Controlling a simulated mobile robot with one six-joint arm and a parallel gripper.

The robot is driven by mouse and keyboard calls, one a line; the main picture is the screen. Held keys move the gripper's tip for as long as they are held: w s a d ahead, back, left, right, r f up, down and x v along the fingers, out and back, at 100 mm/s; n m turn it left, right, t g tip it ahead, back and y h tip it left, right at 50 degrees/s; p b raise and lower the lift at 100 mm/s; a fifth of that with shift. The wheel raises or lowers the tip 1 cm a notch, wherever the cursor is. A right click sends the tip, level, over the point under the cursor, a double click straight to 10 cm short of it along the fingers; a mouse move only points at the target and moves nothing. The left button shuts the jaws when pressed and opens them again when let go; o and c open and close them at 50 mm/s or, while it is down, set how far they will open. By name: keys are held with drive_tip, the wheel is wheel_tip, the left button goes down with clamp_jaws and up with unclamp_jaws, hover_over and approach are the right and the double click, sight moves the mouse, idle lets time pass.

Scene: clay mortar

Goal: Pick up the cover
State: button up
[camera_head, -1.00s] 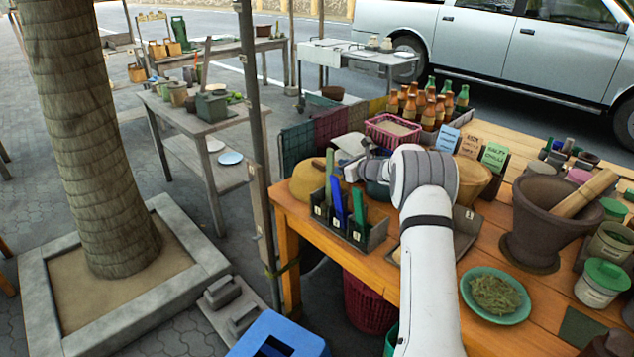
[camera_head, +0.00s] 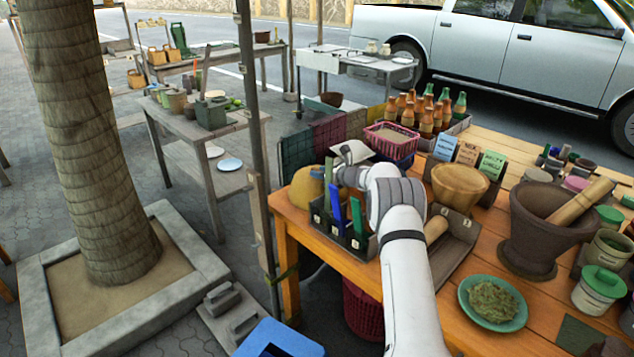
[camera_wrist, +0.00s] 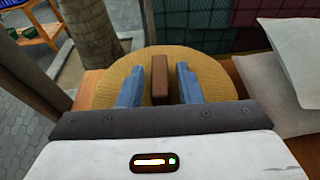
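The cover (camera_wrist: 105,88) is a round, tan, woven lid with a brown block handle (camera_wrist: 160,80) standing at its middle in the wrist view. My gripper (camera_wrist: 159,74) is open, with one blue-grey finger on each side of the handle. Gaps show between the fingers and the handle. The fingertips are not clear in the head view.
A rack (camera_head: 343,238) with green and blue upright items stands close in front of the cover. A wooden bowl (camera_head: 459,187) and a pink basket (camera_head: 391,140) stand to the right. White sacks (camera_wrist: 288,72) lie right of the cover. A pole (camera_head: 253,120) rises just left of the table.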

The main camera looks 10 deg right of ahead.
clamp_jaws()
drive_tip(key=shift+r, duration=0.1)
